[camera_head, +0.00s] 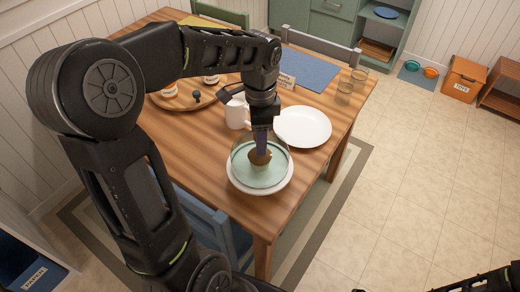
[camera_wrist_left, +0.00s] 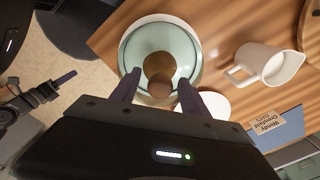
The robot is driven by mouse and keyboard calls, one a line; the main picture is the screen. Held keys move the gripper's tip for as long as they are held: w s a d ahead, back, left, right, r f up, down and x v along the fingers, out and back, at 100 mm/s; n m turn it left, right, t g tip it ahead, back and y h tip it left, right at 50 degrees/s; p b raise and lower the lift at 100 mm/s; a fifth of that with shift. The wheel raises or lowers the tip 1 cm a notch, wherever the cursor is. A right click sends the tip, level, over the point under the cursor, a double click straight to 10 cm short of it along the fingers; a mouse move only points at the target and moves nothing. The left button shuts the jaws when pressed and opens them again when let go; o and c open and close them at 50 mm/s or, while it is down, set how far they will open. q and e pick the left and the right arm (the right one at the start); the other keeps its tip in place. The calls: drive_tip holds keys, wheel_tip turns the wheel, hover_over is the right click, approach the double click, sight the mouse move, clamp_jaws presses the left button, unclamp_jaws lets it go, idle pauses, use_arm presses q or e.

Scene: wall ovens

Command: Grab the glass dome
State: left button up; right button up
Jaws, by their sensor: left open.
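The glass dome (camera_head: 240,150) is clear with a round brown knob (camera_wrist_left: 158,68) on top. It sits over a pale green plate with a white rim (camera_head: 285,182) at the near corner of the wooden table. The dome also shows in the left wrist view (camera_wrist_left: 135,45). My left gripper (camera_head: 261,145) is above the dome, pointing down at the knob. In the left wrist view its two fingers (camera_wrist_left: 158,90) are apart, with the knob between and just beyond their tips. Contact cannot be told. My right gripper (camera_wrist_left: 45,90) shows partly at the left edge there.
A blue chair (camera_head: 205,222) stands at the near side.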

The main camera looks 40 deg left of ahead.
use_arm(q)
drive_tip(key=shift+c, duration=0.2)
clamp_jaws()
idle(0.6)
idle(0.8)
